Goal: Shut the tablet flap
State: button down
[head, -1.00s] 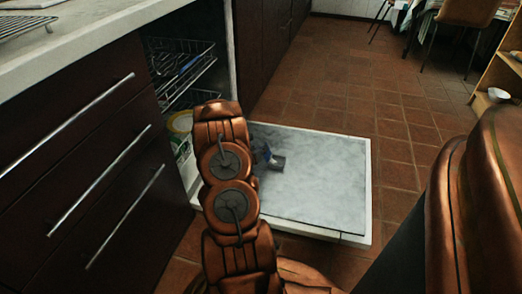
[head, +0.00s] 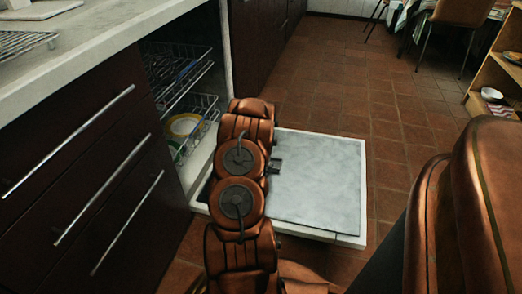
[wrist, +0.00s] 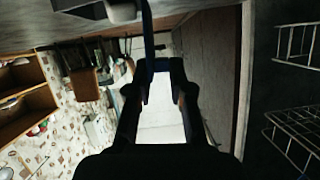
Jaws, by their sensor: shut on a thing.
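The dishwasher door (head: 320,185) lies folded down, its pale inner face up. A small dark-edged dispenser (head: 275,167) shows on that face, just right of my arm in the head view. In the wrist view my gripper (wrist: 162,70) is shut on a thin blue strip (wrist: 148,30), which appears to be the tablet flap seen edge-on. The strip runs up towards a grey block at the top edge of the picture, by the door's face. In the head view my arm hides the gripper, and I cannot tell the flap's exact angle.
Wire racks (head: 190,115) with dishes stand inside the dishwasher on the left. Dark drawers (head: 85,150) with long handles and a pale counter (head: 110,25) flank it. Open tiled floor (head: 345,90) lies beyond the door. A wooden shelf (head: 495,75) stands at right.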

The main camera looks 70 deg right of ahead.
aim_at(280, 167)
jog(key=s+m, duration=0.1)
jog(key=s+m+t+p, duration=0.1)
jog(key=s+m, duration=0.1)
jog(key=shift+d+f+t+p, duration=0.15)
jog(key=shift+f+t+p, duration=0.1)
jog(key=shift+t+p, duration=0.15)
jog(key=shift+s+f+m+t, duration=0.3)
jog(key=shift+s+m+t, duration=0.25)
jog(key=shift+m, duration=0.15)
jog(key=shift+s+d+f+m+t, duration=0.15)
jog(key=shift+s+f+m+t, duration=0.45)
jog(key=shift+m, duration=0.4)
jog(key=shift+s+d+f+m+t+h+b, duration=0.1)
jog(key=shift+s+f+m+t+h+b, duration=0.3)
jog(key=shift+m, duration=0.4)
jog(key=shift+s+f+m+t+h+b, duration=0.15)
jog(key=shift+s+f+m+t+h, duration=0.2)
jog(key=shift+m, duration=0.45)
jog(key=shift+f, duration=0.1)
jog(key=c, duration=1.1)
grip_release()
